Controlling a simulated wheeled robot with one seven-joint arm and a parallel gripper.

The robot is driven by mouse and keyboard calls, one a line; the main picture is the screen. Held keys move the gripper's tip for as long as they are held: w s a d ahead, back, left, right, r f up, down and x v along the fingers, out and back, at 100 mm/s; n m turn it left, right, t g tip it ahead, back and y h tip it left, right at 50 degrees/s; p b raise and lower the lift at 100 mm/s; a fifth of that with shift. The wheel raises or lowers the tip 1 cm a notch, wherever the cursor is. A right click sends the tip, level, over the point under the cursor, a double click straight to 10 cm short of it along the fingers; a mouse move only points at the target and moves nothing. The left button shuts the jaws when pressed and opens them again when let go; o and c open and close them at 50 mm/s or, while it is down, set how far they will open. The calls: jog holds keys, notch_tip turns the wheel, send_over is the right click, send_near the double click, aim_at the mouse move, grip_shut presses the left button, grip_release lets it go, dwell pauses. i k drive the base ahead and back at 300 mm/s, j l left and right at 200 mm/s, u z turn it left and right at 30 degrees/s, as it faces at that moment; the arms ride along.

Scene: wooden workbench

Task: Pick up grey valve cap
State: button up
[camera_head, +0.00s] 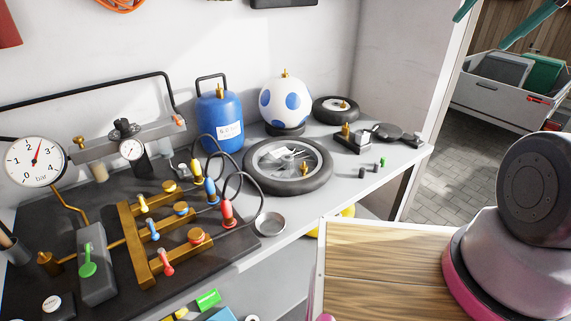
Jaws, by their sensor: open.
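Several small valve caps stand close together on the light grey bench top, right of the wheel with the black tyre. One is a dark grey cap (362,172), another is a dark cap (376,168), and a green cap (382,162) stands just behind. At this size I cannot tell surely which dark one is the grey valve cap. Nothing touches them from above. My gripper is out of view; only a rounded grey and pink part of my arm shows at the lower right.
A spoked wheel (288,188) lies left of the caps. A blue tank (219,122), a spotted ball (285,105) and a brass manifold (140,240) stand farther left. A small metal dish (270,224) sits near the front edge.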

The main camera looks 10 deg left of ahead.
aim_at(377, 168)
jog(key=l+u, duration=0.25)
jog(key=u, duration=0.15)
jog(key=l+u, duration=0.3)
jog(key=u, duration=0.15)
jog(key=i, duration=0.05)
